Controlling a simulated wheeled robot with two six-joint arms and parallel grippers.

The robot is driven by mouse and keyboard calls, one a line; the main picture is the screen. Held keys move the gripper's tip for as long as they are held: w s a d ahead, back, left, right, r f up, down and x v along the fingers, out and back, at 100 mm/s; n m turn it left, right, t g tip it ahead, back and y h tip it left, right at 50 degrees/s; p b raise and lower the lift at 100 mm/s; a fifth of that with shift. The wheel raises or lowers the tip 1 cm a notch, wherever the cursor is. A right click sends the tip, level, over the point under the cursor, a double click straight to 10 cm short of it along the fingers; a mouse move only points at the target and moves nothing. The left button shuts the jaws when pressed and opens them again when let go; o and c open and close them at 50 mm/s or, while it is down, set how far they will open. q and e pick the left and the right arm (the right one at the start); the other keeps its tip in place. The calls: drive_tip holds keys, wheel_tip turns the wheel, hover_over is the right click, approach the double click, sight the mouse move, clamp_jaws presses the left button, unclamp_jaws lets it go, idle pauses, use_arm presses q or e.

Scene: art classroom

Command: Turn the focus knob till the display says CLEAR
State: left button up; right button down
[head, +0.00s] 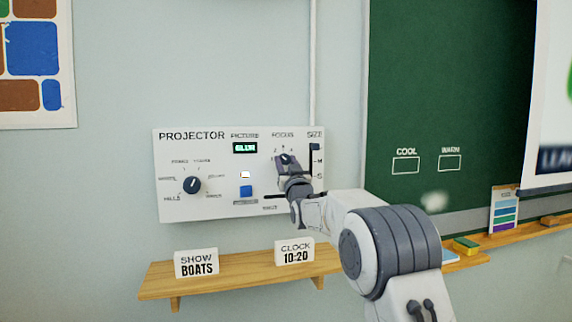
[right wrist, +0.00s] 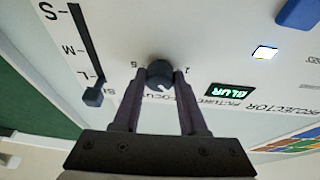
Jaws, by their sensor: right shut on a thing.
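The focus knob (right wrist: 160,74) is a dark round knob with a white pointer mark on the white projector panel (head: 215,208). My right gripper (right wrist: 161,78) is shut on the knob, one finger on each side. In the head view the gripper (head: 288,165) covers most of the knob. The picture display (right wrist: 230,91) reads BLUR in green letters in the right wrist view; in the head view the display (head: 245,148) is small and hard to read. My left gripper is in neither view.
A second dark knob (head: 192,185) and a blue button (head: 246,191) are on the panel. A size slider (right wrist: 93,98) is close beside the focus knob. A wooden shelf (head: 225,278) below holds two cards, SHOW BOATS (head: 196,263) and CLOCK 10:20 (head: 295,252).

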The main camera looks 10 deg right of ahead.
drive_tip(key=shift+c, duration=2.2)
unclamp_jaws()
drive_tip(key=shift+f, duration=0.1)
drive_tip(key=b+v, duration=0.4)
drive_tip(key=v, duration=0.6)
drive_tip(key=shift+s, duration=0.3)
